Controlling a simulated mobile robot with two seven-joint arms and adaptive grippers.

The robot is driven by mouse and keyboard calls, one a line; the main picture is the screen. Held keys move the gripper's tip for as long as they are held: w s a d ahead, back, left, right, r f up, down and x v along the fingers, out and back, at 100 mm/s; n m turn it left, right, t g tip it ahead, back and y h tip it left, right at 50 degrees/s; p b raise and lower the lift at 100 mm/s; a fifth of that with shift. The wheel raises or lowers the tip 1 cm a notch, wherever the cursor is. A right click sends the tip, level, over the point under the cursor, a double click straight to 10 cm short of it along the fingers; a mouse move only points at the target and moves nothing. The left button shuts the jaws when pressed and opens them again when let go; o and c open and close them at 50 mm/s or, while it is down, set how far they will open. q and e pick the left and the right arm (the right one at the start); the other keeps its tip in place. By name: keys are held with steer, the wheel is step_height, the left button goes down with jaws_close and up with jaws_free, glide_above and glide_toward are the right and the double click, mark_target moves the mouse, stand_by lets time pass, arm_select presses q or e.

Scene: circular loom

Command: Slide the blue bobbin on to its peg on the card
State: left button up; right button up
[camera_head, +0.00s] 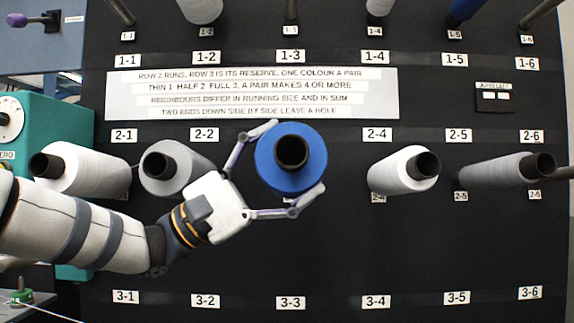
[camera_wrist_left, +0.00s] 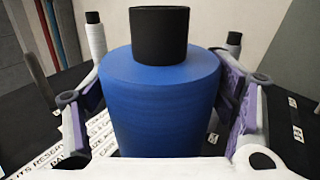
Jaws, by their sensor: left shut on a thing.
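The blue bobbin (camera_head: 266,175), with a black core tube, is in my left gripper (camera_head: 290,162). The two fingers press on opposite sides of it. In the head view it covers the place of peg 2-3, open tube end toward the camera. That peg and its label are hidden, so I cannot tell whether the bobbin is around the peg. In the left wrist view the blue bobbin (camera_wrist_left: 165,110) fills the middle, between the purple-padded fingers. A white card (camera_head: 250,93) of printed rules is on the black board above it. My right gripper is out of view.
Neighbours in row 2 are a grey bobbin (camera_head: 178,165) close on the left and a white bobbin (camera_head: 398,172) on the right. A white bobbin (camera_head: 85,168) and a long grey bobbin (camera_head: 495,170) stand farther out. The board below, by row 3's labels, looks clear.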

arm_select(q)
steer(key=shift+w, duration=0.7)
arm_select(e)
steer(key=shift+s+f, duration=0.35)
arm_select(q)
steer(key=shift+r, duration=0.1)
steer(key=shift+r, duration=0.1)
steer(key=shift+w+f+b, duration=0.35)
steer(key=shift+w, duration=0.2)
steer(key=shift+w+f+b, duration=0.2)
steer(key=shift+w+b, duration=0.8)
steer(key=shift+w, duration=0.9)
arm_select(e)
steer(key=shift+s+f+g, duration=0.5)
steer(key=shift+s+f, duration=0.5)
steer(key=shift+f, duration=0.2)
arm_select(q)
steer(key=shift+r, duration=0.1)
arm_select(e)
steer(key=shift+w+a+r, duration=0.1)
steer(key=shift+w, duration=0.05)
